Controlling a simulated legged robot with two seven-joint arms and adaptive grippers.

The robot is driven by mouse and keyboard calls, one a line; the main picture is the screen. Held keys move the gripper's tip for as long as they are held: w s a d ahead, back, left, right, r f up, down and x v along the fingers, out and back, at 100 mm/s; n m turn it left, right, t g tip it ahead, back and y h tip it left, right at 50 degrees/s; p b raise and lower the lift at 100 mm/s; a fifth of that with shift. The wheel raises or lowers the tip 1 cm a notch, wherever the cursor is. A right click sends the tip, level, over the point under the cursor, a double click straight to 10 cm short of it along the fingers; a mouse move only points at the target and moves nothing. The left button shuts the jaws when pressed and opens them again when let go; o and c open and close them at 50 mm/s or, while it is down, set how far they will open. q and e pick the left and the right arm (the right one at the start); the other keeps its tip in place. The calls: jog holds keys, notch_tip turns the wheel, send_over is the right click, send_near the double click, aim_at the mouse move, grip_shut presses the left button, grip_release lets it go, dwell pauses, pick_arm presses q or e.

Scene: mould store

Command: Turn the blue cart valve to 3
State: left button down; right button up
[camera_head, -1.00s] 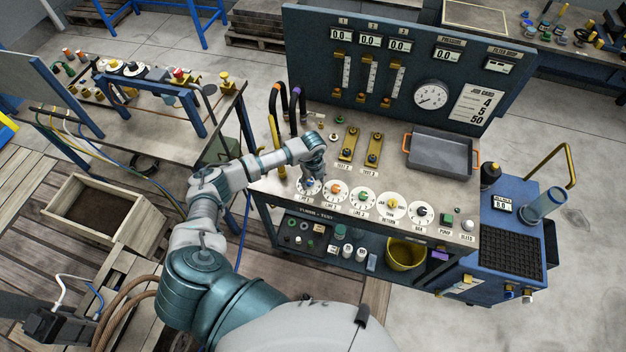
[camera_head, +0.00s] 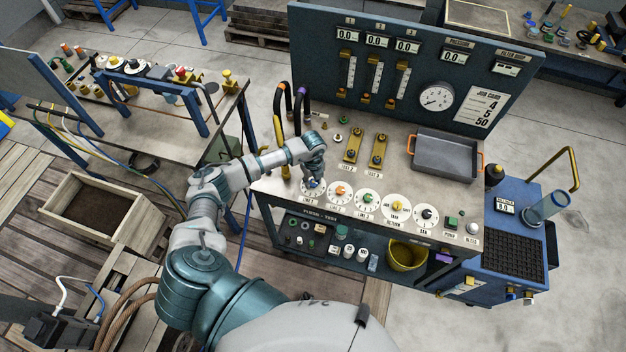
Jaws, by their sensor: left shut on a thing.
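The blue valve (camera_head: 312,185) is the leftmost of a row of round white dials along the front edge of the cart top. My left gripper (camera_head: 313,179) points down over this dial and is shut on its knob. The gripper hides most of the knob and part of the dial face, so I cannot read which number it points to. My right gripper is out of view.
Close to the right are dials with an orange knob (camera_head: 341,192), a green knob (camera_head: 368,197), a yellow knob (camera_head: 397,206) and a black knob (camera_head: 427,214). Upright hoses (camera_head: 283,140) stand just behind my left wrist. A grey tray (camera_head: 445,156) sits farther back.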

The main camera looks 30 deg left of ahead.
pick_arm(q)
jog(key=shift+s+d, duration=0.1)
jog(key=shift+d+m+b, duration=0.1)
jog(key=shift+m+b, duration=0.3)
jog(key=shift+m, duration=0.4)
jog(key=shift+f+m+b, duration=0.1)
jog(key=shift+m+b, duration=0.25)
jog(key=shift+m, duration=0.55)
jog(key=m+b, duration=0.3)
jog(key=m, duration=0.3)
jog(key=m+b, duration=0.2)
jog(key=m, duration=0.3)
jog(key=shift+m+b, duration=0.9)
jog(key=shift+m, duration=0.7)
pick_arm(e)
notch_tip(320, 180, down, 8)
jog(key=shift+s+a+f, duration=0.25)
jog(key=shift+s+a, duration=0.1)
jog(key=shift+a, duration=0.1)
pick_arm(q)
jog(key=shift+a+r, duration=0.2)
